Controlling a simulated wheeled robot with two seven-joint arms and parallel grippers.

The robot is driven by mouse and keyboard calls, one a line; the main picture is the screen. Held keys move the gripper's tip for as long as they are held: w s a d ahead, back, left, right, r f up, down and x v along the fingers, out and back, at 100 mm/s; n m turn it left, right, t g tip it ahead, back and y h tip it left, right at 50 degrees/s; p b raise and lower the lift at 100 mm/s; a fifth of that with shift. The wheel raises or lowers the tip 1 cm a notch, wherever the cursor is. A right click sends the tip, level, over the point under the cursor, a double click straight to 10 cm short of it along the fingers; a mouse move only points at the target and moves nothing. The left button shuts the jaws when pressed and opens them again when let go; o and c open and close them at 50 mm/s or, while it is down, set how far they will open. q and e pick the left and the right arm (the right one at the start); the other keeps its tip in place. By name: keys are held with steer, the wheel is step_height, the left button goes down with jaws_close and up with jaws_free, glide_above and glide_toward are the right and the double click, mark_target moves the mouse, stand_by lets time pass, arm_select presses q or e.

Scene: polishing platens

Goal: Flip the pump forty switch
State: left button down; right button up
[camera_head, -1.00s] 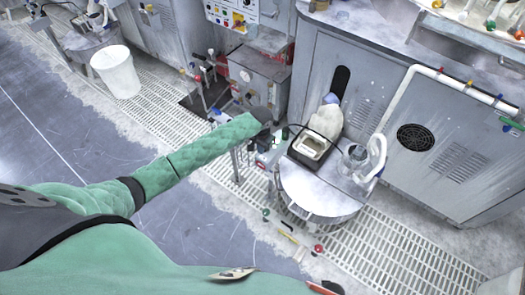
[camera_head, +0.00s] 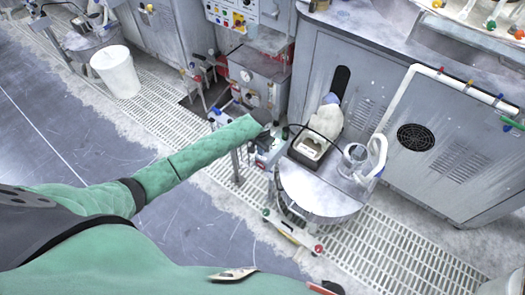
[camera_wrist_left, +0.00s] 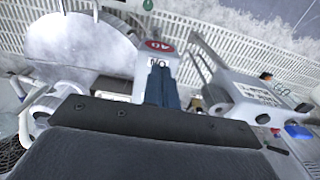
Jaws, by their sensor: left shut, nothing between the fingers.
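In the left wrist view a pale plate with a red round label reading 40 (camera_wrist_left: 158,46) is just beyond the fingertips. Black lettering, partly covered, sits below the label. My left gripper (camera_wrist_left: 160,70) is shut and empty, its dark fingers over the lower part of this plate. The switch itself cannot be made out; the fingers may hide it. In the head view my green left arm reaches to a grey pump unit (camera_head: 270,152) left of the round table, and its dark wrist end hides the fingers. My right gripper is not in view.
A boxy machine with a gauge (camera_head: 257,80) stands behind. A white bucket (camera_head: 117,72) is at the upper left. Floor grating (camera_head: 390,250) is clear at the lower right.

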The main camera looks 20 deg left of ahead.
arm_select(q)
steer(key=shift+f, duration=0.25)
